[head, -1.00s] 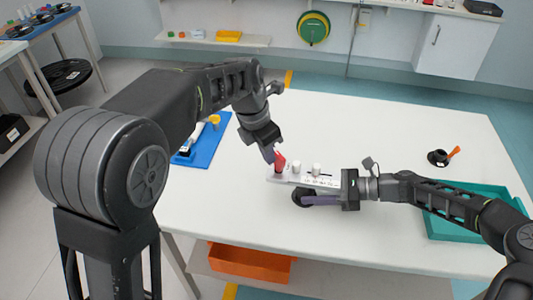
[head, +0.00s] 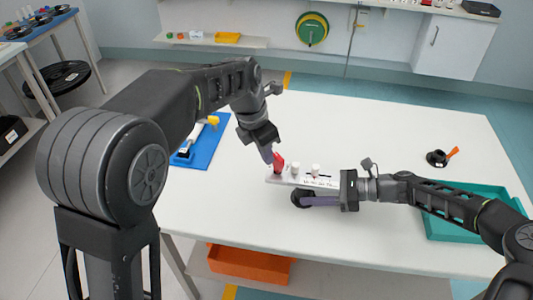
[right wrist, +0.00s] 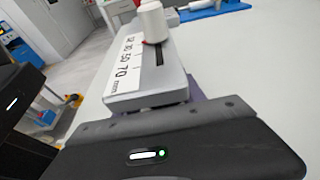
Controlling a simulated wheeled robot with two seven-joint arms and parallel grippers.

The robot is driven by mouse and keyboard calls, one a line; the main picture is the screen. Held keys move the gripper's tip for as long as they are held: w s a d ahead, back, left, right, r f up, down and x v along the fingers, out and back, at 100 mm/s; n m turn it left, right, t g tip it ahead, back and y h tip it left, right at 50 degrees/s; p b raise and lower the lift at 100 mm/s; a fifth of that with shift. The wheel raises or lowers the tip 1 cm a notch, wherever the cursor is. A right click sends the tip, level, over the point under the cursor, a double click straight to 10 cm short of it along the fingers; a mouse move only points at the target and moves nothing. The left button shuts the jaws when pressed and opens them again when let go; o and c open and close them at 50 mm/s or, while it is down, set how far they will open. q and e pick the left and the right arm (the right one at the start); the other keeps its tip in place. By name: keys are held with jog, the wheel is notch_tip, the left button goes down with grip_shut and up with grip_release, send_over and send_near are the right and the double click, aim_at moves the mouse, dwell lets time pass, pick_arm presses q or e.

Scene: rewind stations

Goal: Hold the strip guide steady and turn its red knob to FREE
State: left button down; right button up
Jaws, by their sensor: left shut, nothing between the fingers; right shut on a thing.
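The strip guide (head: 302,181) is a light grey bar on the white table, with white rollers on top and a number scale in the right wrist view (right wrist: 124,77). Its red knob (head: 279,162) stands at the guide's left end. My left gripper (head: 269,156) is shut with nothing between its fingers, its tips beside the knob; I cannot tell whether they touch it. My right gripper (head: 345,190) is shut on the guide's right end. The FREE mark is not legible, and the knob is mostly hidden behind a white roller (right wrist: 152,22) in the right wrist view.
A dark round roll (head: 304,198) sits at the guide's near side. A blue tray (head: 212,143) with small items lies behind my left arm. A teal tray (head: 455,229) lies under my right arm. A black holder (head: 437,159) stands at the right. The front middle of the table is clear.

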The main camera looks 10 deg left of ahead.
aim_at(277, 153)
pick_arm(q)
jog(key=shift+w+m, duration=0.15)
jog(key=shift+m, duration=0.65)
jog(key=shift+w+m+g+h, duration=0.15)
jog(key=shift+m+g+h, duration=0.2)
jog(key=shift+m, duration=0.55)
jog(key=shift+w+m, duration=0.15)
jog(key=shift+m, duration=0.25)
jog(key=shift+w+d, duration=0.1)
jog(key=shift+w, duration=0.6)
dwell(0.7)
jog(key=shift+w+d, duration=0.25)
jog(key=shift+w, duration=0.1)
jog(key=shift+w+d, duration=0.2)
jog(key=shift+d, duration=0.05)
jog(key=shift+w+d, duration=0.15)
jog(key=shift+d, duration=0.05)
dwell(0.5)
dwell(1.5)
jog(key=shift+s+d, duration=0.45)
jog(key=shift+s, duration=0.4)
